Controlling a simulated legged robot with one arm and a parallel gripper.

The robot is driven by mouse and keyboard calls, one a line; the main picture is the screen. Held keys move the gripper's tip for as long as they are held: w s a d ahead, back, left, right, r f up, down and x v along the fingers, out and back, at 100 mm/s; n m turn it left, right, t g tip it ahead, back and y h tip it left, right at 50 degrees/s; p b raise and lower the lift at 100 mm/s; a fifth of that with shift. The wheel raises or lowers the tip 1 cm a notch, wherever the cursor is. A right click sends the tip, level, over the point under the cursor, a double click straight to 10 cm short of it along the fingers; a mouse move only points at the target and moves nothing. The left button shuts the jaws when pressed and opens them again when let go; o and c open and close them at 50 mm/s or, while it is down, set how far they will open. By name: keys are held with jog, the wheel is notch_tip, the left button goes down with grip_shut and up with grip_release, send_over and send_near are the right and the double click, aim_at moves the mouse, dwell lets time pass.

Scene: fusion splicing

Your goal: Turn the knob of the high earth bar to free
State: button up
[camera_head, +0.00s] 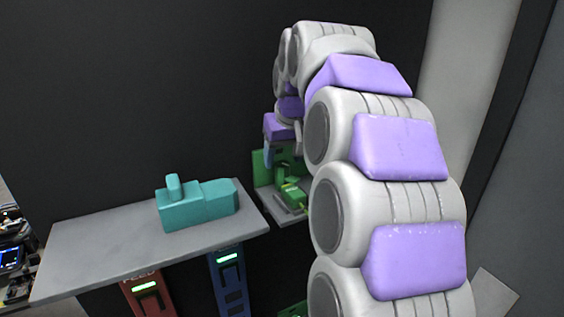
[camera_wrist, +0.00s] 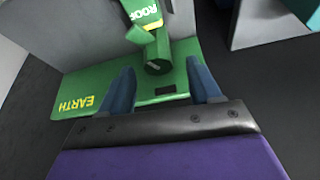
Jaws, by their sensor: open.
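A green panel marked EARTH (camera_wrist: 75,104) fills the middle of the wrist view. A green part marked ROOF (camera_wrist: 146,16) stands out from it, and below that is a round green knob (camera_wrist: 157,67) with a darker end face. My gripper (camera_wrist: 160,68) is open, with its two blue fingers on either side of the knob's position in the picture. I see no contact, and the depth gap is hard to judge. In the head view the green assembly (camera_head: 291,194) is small and partly hidden behind my arm, with my gripper (camera_head: 268,154) just above it.
A grey shelf (camera_head: 90,250) at left holds a teal block-shaped device (camera_head: 198,206). Below it hang a red unit (camera_head: 148,296) and a blue unit (camera_head: 230,280) with lit green displays. A dark wall stands behind; a pale column (camera_head: 450,80) is at right.

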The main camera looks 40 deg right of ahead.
aim_at(283, 165)
jog(key=shift+d+x, duration=0.15)
jog(key=shift+x, duration=0.7)
jog(key=shift+d+x, duration=0.1)
jog(key=shift+x, duration=0.75)
jog(key=shift+s, duration=0.1)
jog(key=shift+a, duration=0.2)
jog(key=c, duration=1)
jog(key=shift+c, duration=0.2)
